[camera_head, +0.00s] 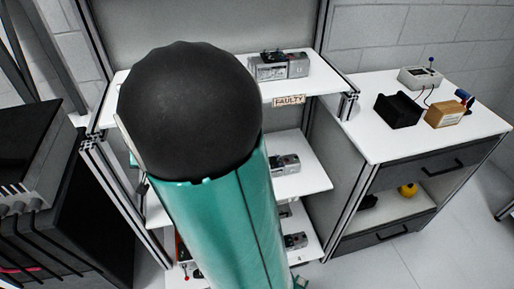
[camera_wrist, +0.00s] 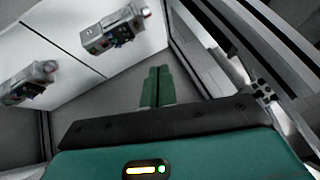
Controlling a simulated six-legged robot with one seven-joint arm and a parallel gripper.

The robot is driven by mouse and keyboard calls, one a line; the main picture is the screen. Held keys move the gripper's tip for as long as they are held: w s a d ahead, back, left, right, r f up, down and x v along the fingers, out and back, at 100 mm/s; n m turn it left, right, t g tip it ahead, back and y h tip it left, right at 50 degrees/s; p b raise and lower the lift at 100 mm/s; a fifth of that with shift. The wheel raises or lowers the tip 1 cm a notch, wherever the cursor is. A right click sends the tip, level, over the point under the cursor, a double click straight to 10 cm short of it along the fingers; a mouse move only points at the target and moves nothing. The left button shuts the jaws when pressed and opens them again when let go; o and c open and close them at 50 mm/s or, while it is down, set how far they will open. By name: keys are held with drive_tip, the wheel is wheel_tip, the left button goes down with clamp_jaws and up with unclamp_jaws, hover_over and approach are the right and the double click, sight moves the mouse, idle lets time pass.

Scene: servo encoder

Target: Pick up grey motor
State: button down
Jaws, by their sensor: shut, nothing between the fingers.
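Several grey motors stand on a white shelf rack in the head view. One grey motor (camera_head: 284,66) is on the top shelf, another (camera_head: 287,162) is on the middle shelf, and another (camera_head: 295,240) is lower down. In the wrist view, one grey motor (camera_wrist: 115,32) lies up and left of my gripper and a second (camera_wrist: 28,82) lies at the left edge. My gripper (camera_wrist: 158,72) has its green fingers together, with nothing between them, and is apart from both motors. In the head view my arm hides my gripper and part of the shelves.
Metal rack posts (camera_head: 347,170) flank the shelves. On the right, a white-topped cabinet (camera_head: 400,143) holds a black holder (camera_head: 398,110), a tan box (camera_head: 446,114) and a grey box (camera_head: 420,78). Dark equipment (camera_head: 50,170) stands left.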

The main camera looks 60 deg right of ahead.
drive_tip(key=d+f+m+g+h, duration=0.1)
drive_tip(key=d+f+m+h, duration=0.1)
drive_tip(key=d+f, duration=0.55)
drive_tip(key=m+g+h, duration=0.6)
drive_tip(key=h, duration=0.3)
approach(273, 161)
drive_tip(key=d, duration=0.9)
drive_tip(key=shift+w+r, duration=0.1)
drive_tip(key=shift+r, duration=0.25)
drive_tip(key=shift+d+f, duration=0.35)
drive_tip(key=shift+f, duration=0.2)
drive_tip(key=shift+a+f, duration=0.1)
drive_tip(key=shift+f, duration=0.2)
